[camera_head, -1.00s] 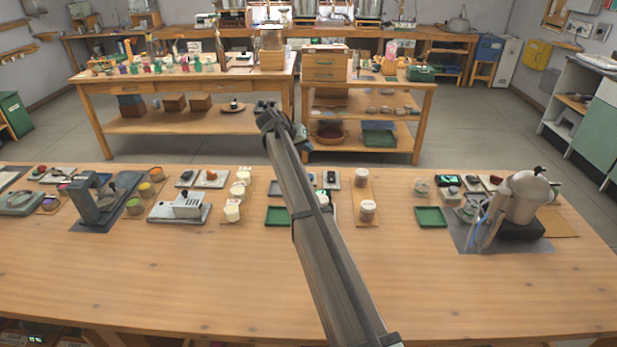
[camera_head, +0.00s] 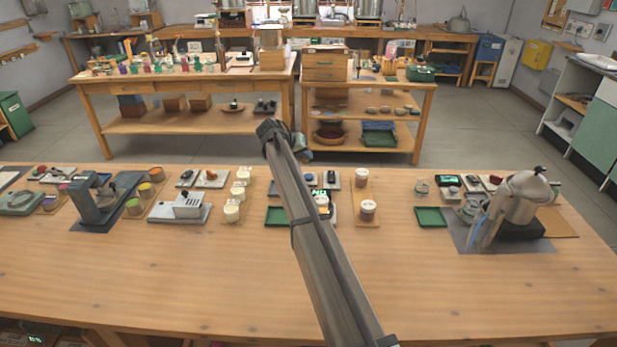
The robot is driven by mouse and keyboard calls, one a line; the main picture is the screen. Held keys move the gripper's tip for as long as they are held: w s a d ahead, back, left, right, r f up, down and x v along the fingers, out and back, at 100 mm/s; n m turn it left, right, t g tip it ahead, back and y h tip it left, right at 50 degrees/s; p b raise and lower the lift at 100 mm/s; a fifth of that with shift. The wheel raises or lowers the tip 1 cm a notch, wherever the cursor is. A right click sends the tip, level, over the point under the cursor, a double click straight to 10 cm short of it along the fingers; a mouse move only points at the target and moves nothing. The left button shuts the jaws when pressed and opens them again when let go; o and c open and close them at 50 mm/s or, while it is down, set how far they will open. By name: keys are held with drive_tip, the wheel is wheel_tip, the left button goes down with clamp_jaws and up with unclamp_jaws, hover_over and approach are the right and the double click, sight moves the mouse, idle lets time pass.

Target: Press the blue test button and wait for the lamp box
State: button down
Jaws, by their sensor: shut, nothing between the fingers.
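My arm rises from the bottom centre and bends over the far edge of the front table. Its gripper is hidden behind my own arm links, so its fingers cannot be made out. A small box with a lit green display (camera_head: 320,191) shows just right of my arm, partly covered by it. A second small box with a green display (camera_head: 448,181) stands near the distiller pot at the right. I cannot tell which one is the lamp box. No blue test button can be picked out at this size.
The metal pot (camera_head: 526,197) stands on a dark mat at the right. A green tray (camera_head: 431,217) lies left of it. White-lidded jars (camera_head: 367,208) stand right of my arm. A grey press-like stand (camera_head: 88,202) is at the left. The table's front is clear.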

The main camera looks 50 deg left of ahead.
sight(306, 177)
drive_tip(key=shift+f, duration=2.75)
drive_tip(key=shift+f, duration=0.1)
drive_tip(key=shift+f, duration=0.3)
drive_tip(key=shift+f, duration=0.45)
idle(0.6)
drive_tip(key=shift+r, duration=0.1)
idle(0.4)
drive_tip(key=shift+r, duration=0.8)
drive_tip(key=shift+r, duration=2.5)
